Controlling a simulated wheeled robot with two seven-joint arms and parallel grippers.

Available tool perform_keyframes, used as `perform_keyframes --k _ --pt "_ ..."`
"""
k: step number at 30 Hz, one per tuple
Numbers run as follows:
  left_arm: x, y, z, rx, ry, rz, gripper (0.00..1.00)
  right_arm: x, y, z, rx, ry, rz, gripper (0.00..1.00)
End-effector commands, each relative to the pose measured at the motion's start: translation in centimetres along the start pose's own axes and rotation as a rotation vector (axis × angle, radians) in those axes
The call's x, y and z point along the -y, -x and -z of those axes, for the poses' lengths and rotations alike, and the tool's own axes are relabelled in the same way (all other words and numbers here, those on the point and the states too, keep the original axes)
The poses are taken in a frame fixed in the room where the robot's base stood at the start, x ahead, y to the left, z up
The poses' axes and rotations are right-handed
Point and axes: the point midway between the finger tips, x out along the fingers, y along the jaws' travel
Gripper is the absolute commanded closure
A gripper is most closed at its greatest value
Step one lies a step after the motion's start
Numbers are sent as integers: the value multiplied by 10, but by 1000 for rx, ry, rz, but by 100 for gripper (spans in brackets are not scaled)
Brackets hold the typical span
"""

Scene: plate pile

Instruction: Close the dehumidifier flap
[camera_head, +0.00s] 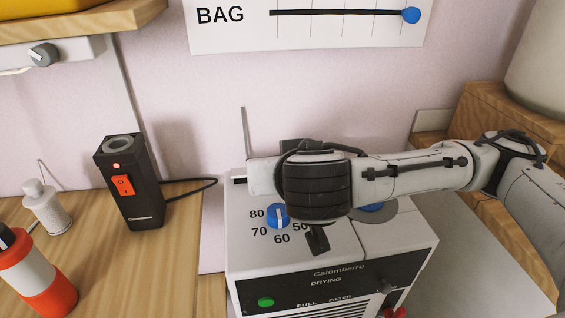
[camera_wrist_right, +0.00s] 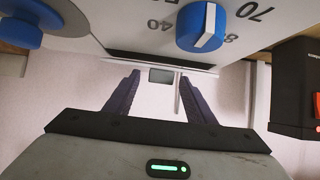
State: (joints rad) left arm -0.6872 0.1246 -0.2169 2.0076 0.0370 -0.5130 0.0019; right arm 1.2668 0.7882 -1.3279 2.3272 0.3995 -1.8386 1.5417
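The dehumidifier (camera_head: 330,255) is a white box with a dark front panel marked DRYING and a blue dial (camera_head: 277,215) on its sloping face. My right arm reaches across its top from the right, and its wrist covers much of the top. In the right wrist view my right gripper (camera_wrist_right: 159,78) is open, its two dark fingers apart near the machine's edge, with a small grey piece between or beyond them. A thin upright strip (camera_head: 244,132) rises at the back left of the machine; I cannot tell whether it is the flap. No flap shows clearly. My left gripper is not in view.
A black device with an orange switch (camera_head: 123,184) stands left of the machine, its cable running behind. A white bottle (camera_head: 46,206) and an orange-and-white bottle (camera_head: 40,275) stand further left. A wooden ledge (camera_head: 85,22) overhangs the upper left. The wall is close behind.

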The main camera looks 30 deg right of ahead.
Motion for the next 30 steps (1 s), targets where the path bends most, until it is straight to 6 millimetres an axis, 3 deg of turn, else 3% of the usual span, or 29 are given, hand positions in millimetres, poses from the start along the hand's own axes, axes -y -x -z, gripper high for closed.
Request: perform_keyframes --k 5,11,15,22,30 --pt "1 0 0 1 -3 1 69 1 2 1 -1 -1 3 50" --pt "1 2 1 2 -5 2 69 2 29 1 -1 0 8 50" --pt "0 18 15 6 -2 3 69 2 62 8 -4 5 5 50" --pt "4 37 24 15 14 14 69 0 85 8 -2 4 0 50" --pt "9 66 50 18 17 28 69 0 95 7 4 1 -5 50"
